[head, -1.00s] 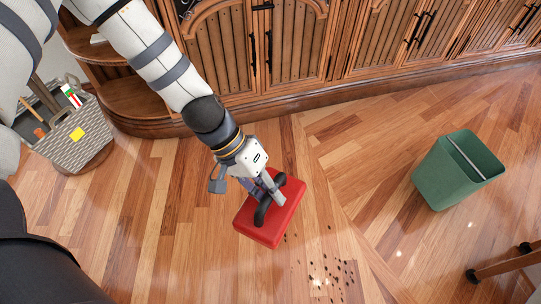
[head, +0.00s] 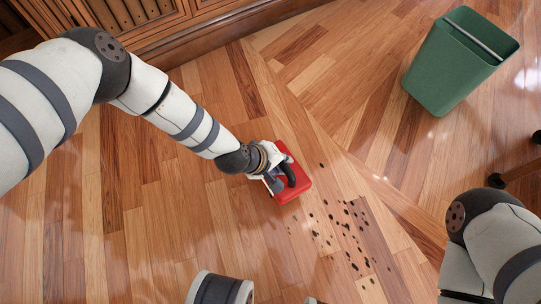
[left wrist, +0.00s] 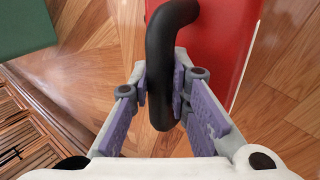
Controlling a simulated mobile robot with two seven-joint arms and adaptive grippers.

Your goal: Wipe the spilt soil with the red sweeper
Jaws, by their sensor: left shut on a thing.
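The red sweeper (head: 302,184) has a flat red block and a black arched handle. In the head view it is near the middle, to the upper left of the spilt soil (head: 347,225). The soil is a scatter of dark crumbs on the wood floor. My left gripper (head: 281,181) is shut on the sweeper's handle. The left wrist view shows the black handle (left wrist: 170,50) between the purple finger pads, with the red block behind it. I cannot tell whether the block touches the floor. My right gripper is not in view.
A green bin (head: 450,72) stands at the upper right, apart from the soil. Wooden cabinets (head: 165,22) line the upper left. Dark-footed wooden furniture (head: 515,172) shows at the right edge. The floor around the soil is otherwise clear.

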